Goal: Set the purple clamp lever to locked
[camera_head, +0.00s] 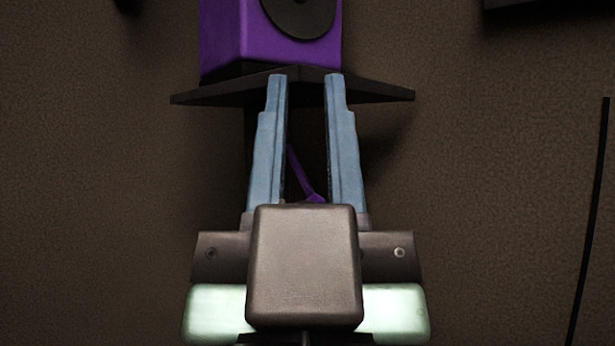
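A thin purple lever (302,176) shows between the fingers of my gripper (306,80), below the dark shelf. It slants down to the right and ends in a wider purple piece just above the gripper's body. My gripper points up the picture, its two blue fingers apart with a clear gap between them. I cannot tell whether either finger touches the lever. The lever's mount and lower part are hidden behind my gripper, and no locked or unlocked mark shows.
A purple box (222,40) with a round dark disc (298,12) stands on a dark shelf (385,92) at the fingertips. A dark object (540,3) shows at the top right. A thin black strip (593,210) runs down the right side.

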